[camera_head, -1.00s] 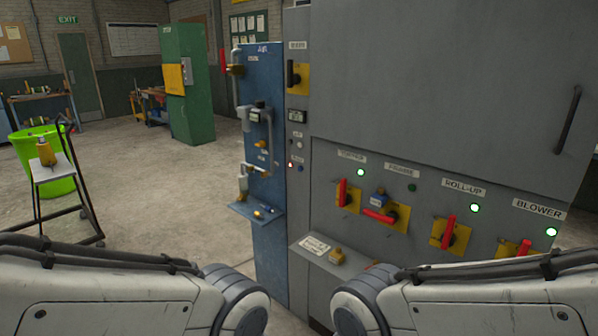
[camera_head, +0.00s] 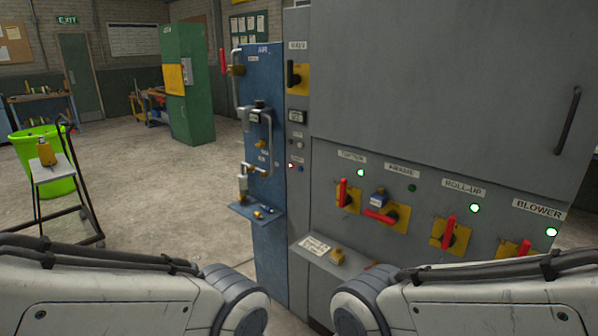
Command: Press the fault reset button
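A tall grey control cabinet (camera_head: 430,90) stands in front of me. On its narrow left column, a small blue button (camera_head: 300,169) sits beside a small red lit lamp (camera_head: 291,165), under a tiny label I cannot read. A pale round knob or button (camera_head: 300,146) is just above. I cannot tell from the lettering which one is the fault reset. Neither of my grippers is in view; only upper parts of my two arms show along the bottom edge, well below and apart from these controls.
Red-handled switches (camera_head: 343,194) line the cabinet's lower panel; the second handle lies near level with a blue padlock-like piece (camera_head: 379,198). A ledge (camera_head: 325,252) juts below. A blue panel (camera_head: 262,225) with pipes adjoins left. A cart (camera_head: 50,172) and green bin (camera_head: 62,185) stand far left; floor between is clear.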

